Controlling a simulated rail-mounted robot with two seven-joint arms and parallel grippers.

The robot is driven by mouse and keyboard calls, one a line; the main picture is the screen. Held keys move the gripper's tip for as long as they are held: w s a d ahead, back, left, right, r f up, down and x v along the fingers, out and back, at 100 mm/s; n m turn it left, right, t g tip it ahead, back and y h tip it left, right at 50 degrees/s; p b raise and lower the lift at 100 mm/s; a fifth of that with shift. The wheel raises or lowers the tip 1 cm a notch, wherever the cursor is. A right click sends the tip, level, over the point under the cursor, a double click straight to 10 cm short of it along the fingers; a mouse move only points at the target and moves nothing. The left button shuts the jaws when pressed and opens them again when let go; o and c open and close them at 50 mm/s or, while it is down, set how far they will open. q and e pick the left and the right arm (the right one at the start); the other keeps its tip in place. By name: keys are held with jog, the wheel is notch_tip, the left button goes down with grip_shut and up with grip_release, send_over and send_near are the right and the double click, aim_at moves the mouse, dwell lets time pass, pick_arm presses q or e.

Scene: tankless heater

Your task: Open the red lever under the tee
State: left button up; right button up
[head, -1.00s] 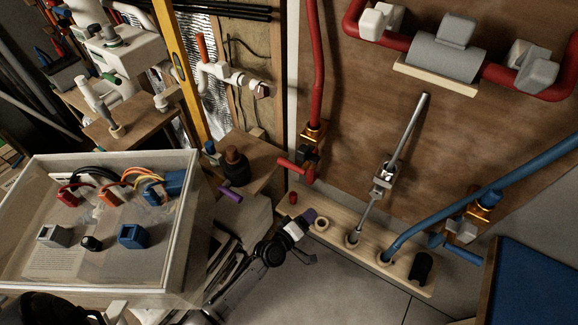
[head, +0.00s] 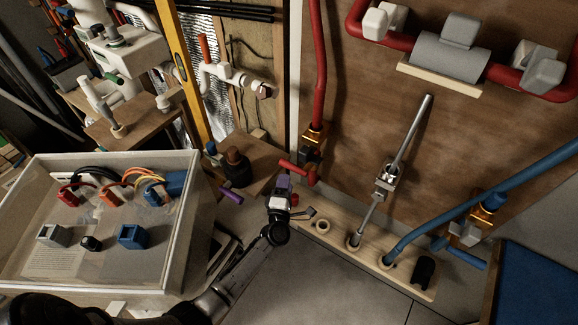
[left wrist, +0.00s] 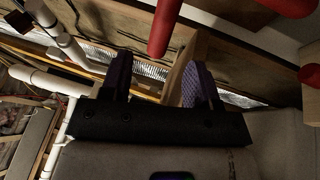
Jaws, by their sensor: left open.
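The red lever (head: 292,167) is a short red bar on the valve below the brass tee (head: 314,134), at the bottom of the vertical red pipe. My left gripper (head: 283,181) is just below the lever's left end, its purple fingers pointing up toward it. In the left wrist view the two fingers (left wrist: 160,66) are spread apart with nothing held between them. The lever's rounded end (left wrist: 160,42) shows ahead, above the gap and between the fingertips. I cannot tell whether they touch it. My right gripper is not in view.
A wooden strip with holes (head: 348,250) lies right of my gripper, with a steel rod and blue pipe rising from it. A wooden block with a dark fitting (head: 237,166) stands left. A white-rimmed box (head: 188,225) of connectors is further left.

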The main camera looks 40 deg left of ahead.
aim_at(289, 166)
pick_arm(q)
jog(key=b+x, duration=0.1)
jog(key=x, duration=0.6)
jog(key=shift+w+a+r, duration=0.1)
grip_shut()
dwell(0.5)
